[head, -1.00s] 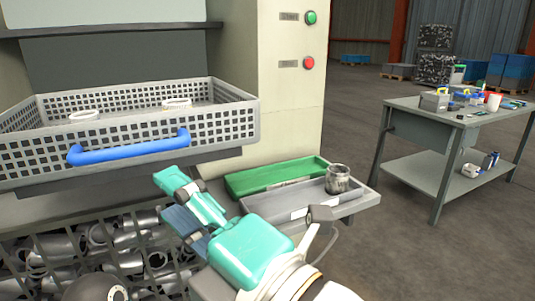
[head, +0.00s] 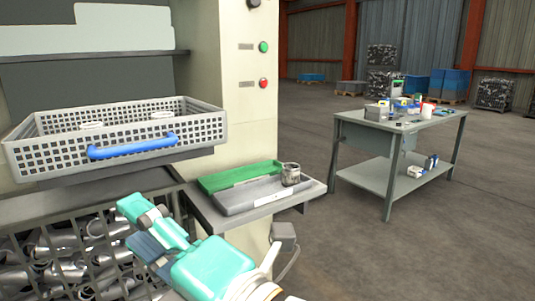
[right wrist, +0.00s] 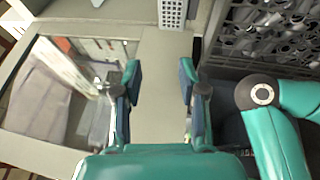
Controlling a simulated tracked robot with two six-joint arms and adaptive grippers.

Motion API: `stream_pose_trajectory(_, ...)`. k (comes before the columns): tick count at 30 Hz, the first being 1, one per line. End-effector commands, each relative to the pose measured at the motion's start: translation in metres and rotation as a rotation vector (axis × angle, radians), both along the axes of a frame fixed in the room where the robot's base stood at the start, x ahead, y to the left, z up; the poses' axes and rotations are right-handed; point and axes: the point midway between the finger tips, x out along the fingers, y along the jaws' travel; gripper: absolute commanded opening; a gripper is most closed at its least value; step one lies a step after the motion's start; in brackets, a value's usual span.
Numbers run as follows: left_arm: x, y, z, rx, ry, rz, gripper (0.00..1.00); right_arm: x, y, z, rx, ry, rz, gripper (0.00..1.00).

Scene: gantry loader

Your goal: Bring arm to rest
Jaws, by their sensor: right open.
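My right gripper (head: 140,226) is teal with dark blue finger pads. In the head view it is at the lower left, in front of the wire bin of metal parts (head: 35,240) and below the grey basket (head: 190,138). In the right wrist view its two fingers (right wrist: 160,78) stand wide apart with nothing between them. A pale machine surface shows beyond the gap. A teal arm link (right wrist: 262,95) of mine shows at the right of that view. My left gripper is in neither view.
The basket has a blue handle (head: 132,147) and holds pale rings. A side shelf carries a green tray (head: 240,175) and a grey tray (head: 250,196) with a metal part (head: 291,174). A workbench (head: 392,128) stands at the right. Open floor (head: 430,245) lies around it.

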Motion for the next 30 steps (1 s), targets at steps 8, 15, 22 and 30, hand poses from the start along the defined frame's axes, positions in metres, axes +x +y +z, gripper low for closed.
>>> stream_pose_trajectory(8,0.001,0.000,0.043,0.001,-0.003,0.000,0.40,0.062,-0.017,-0.006,-0.059,0.095,-0.104,0.41)
stream_pose_trajectory(15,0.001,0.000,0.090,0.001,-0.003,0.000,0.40,0.127,-0.046,-0.051,-0.152,0.255,-0.218,0.41)
stream_pose_trajectory(22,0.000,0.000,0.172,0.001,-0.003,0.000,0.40,0.182,-0.124,-0.159,-0.253,0.656,-0.395,0.41)
stream_pose_trajectory(30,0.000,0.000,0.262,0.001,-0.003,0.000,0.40,0.107,-0.228,-0.305,-0.051,1.456,-0.694,0.41)
